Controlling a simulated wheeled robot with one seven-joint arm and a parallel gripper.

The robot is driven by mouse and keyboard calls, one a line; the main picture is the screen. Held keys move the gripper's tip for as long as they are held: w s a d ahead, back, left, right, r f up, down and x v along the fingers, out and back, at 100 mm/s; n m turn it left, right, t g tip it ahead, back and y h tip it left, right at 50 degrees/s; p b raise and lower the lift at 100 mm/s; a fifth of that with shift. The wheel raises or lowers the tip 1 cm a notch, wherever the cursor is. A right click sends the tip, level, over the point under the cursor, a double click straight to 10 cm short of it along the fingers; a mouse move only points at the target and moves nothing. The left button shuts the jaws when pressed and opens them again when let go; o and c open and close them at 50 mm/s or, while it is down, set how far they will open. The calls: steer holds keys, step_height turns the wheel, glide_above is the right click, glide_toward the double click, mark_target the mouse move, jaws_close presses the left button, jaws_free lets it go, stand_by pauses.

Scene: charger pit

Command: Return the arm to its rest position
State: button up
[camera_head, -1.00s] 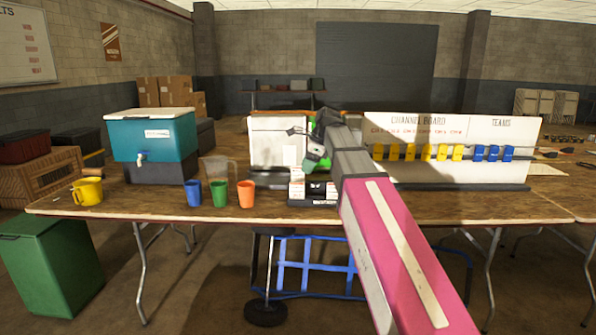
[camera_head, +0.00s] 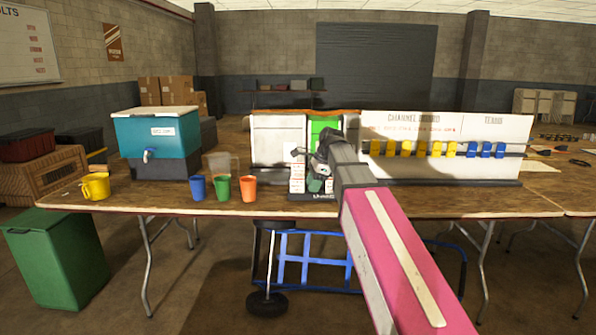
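My gripper (camera_head: 306,158) is at the end of my pink and grey arm, stretched forward over the middle of the table. It is in front of a white cabinet-like box (camera_head: 278,140) and a green panel (camera_head: 322,128). Just below and beside it is a small dark stand with white boxes (camera_head: 297,180). The gripper is small and dark here, and my wrist partly hides it. I cannot tell whether its fingers are apart or whether they touch anything.
The wooden table (camera_head: 400,204) holds a teal cooler (camera_head: 157,135), a yellow mug (camera_head: 95,186), blue (camera_head: 197,188), green (camera_head: 221,188) and orange (camera_head: 249,189) cups. A channel board (camera_head: 440,150) with yellow and blue tags stands at right. The table front right is clear.

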steer(key=s+d+f+n+h, duration=0.1)
steer(key=s+d+f+n, duration=0.3)
steer(key=f, duration=0.7)
steer(key=s+d+f+n+h, duration=0.1)
steer(key=s+d+f+n, duration=0.4)
steer(key=s+f, duration=0.3)
steer(key=s+d+f+n+h, duration=0.2)
steer(key=s+d+f+n, duration=0.2)
steer(key=f, duration=1)
steer(key=s+n, duration=0.1)
steer(key=n, duration=0.2)
steer(key=shift+s+d+f, duration=0.25)
steer(key=shift+s+d, duration=0.05)
steer(key=shift+s, duration=0.1)
